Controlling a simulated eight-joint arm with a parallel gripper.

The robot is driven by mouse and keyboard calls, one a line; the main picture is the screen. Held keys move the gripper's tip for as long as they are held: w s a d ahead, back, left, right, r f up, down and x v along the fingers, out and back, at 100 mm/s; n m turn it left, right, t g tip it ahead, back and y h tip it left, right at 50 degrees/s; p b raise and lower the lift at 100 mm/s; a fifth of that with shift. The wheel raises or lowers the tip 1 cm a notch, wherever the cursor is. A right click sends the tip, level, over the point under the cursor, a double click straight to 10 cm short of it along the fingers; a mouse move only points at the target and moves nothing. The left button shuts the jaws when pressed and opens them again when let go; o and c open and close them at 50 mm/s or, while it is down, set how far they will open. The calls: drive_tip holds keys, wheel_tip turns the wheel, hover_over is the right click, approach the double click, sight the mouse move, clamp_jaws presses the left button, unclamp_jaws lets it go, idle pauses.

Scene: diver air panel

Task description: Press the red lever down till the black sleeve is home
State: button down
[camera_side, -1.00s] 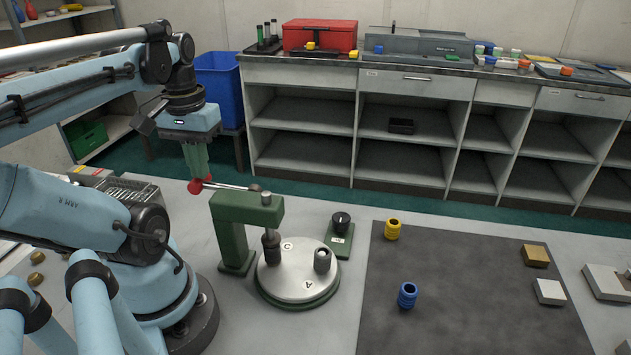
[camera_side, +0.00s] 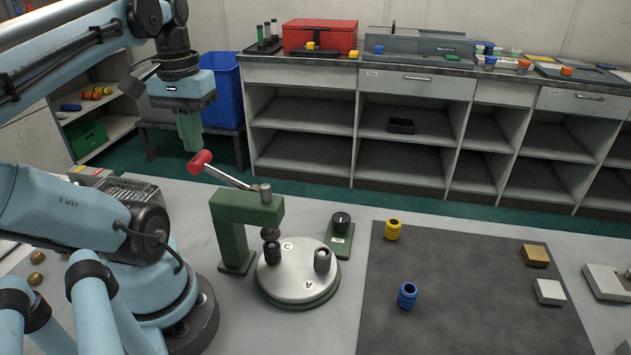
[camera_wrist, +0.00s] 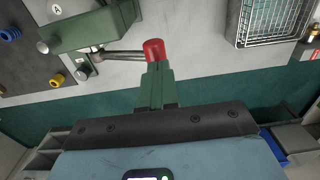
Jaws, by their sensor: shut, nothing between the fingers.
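The red lever (camera_side: 199,163) of the green press (camera_side: 233,212) slants up toward the left, its red knob at the raised end. My gripper (camera_side: 192,149) is shut and empty, its green fingertips just above the knob; I cannot tell whether they touch. In the wrist view the red knob (camera_wrist: 154,50) shows right at the fingertips (camera_wrist: 158,66). A black sleeve (camera_side: 273,252) stands upright on the round metal plate (camera_side: 297,285), under the press's dark ram (camera_side: 270,233). The ram is up, seemingly just clear of the sleeve. How deep the sleeve sits is unclear.
Another dark sleeve (camera_side: 322,260) stands on the plate near letter A. A green block with a black knob (camera_side: 341,222) is right of the press. Yellow (camera_side: 392,229) and blue (camera_side: 407,295) ribbed pieces stand on the dark mat (camera_side: 470,300). A wire basket (camera_wrist: 270,22) shows in the wrist view.

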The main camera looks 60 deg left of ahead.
drive_tip(key=shift+r, duration=1.8)
drive_tip(key=w+d+f+m+t, duration=0.7)
drive_tip(key=w+d+f+m, duration=0.2)
drive_tip(key=w+d, duration=0.6)
drive_tip(key=shift+x, duration=1.15)
drive_tip(key=shift+s, duration=0.15)
